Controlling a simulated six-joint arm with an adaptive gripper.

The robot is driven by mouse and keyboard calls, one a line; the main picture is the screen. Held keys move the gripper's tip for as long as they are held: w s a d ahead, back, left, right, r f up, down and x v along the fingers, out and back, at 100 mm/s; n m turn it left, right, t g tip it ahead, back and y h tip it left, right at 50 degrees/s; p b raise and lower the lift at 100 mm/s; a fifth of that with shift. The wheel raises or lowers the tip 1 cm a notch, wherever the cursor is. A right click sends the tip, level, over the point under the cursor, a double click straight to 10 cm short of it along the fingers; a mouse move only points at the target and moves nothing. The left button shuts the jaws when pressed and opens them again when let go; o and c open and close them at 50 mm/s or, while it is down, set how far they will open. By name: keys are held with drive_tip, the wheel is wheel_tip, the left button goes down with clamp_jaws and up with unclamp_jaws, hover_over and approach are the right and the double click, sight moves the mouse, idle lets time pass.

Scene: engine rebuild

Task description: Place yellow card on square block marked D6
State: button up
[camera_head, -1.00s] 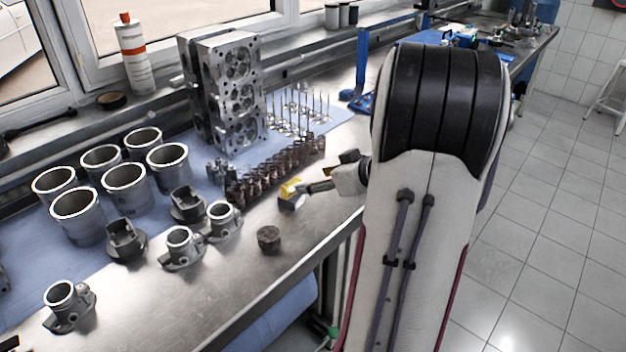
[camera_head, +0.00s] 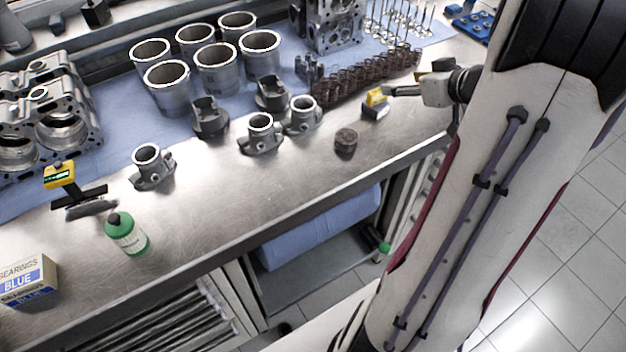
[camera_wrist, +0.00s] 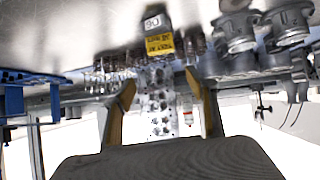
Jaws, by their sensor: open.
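The yellow card (camera_head: 376,97) shows at the top of a small grey block (camera_head: 374,111) near the bench's front edge, beside the dark shaft. In the wrist view, which looks upside down, the yellow card (camera_wrist: 160,45) with dark lettering lies against the block (camera_wrist: 157,20), whose pale face carries an inverted mark that reads as D6. The card appears to rest on the block; the contact line is not clear. My gripper (camera_wrist: 159,78) is open, with its two fingers apart and nothing between them. In the head view my gripper (camera_head: 402,90) is just right of the card.
A dark round part (camera_head: 345,141) stands left of the block. The brown lobed shaft (camera_head: 365,79) lies behind it. Several cylinder sleeves (camera_head: 216,68) stand on the blue mat. A yellow gauge (camera_head: 60,175) and green bottle (camera_head: 127,234) stand left; the bench front is mostly bare.

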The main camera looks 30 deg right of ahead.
drive_tip(key=w+a+r+h, duration=0.3)
drive_tip(key=r, duration=0.5)
drive_tip(key=s+a+r+m+g+h, duration=0.1)
drive_tip(key=s+a+r+m+h, duration=0.1)
drive_tip(key=a+r, duration=0.45)
drive_tip(key=s+a+f+n+g+y, duration=0.1)
drive_tip(key=s+a+f+y, duration=0.1)
drive_tip(key=s+a, duration=0.4)
drive_tip(key=s+a+f+g+y, duration=0.2)
drive_tip(key=s+a, duration=0.4)
drive_tip(key=a, duration=0.6)
drive_tip(key=s+a+f+n+g+y, duration=0.1)
drive_tip(key=s+a+f+y, duration=0.1)
drive_tip(key=s+a+f, duration=0.2)
drive_tip(key=s+a, duration=0.3)
drive_tip(key=a, duration=0.3)
drive_tip(key=shift+f+n+g, duration=0.15)
drive_tip(key=shift+n+g, duration=0.15)
drive_tip(key=shift+s, duration=0.1)
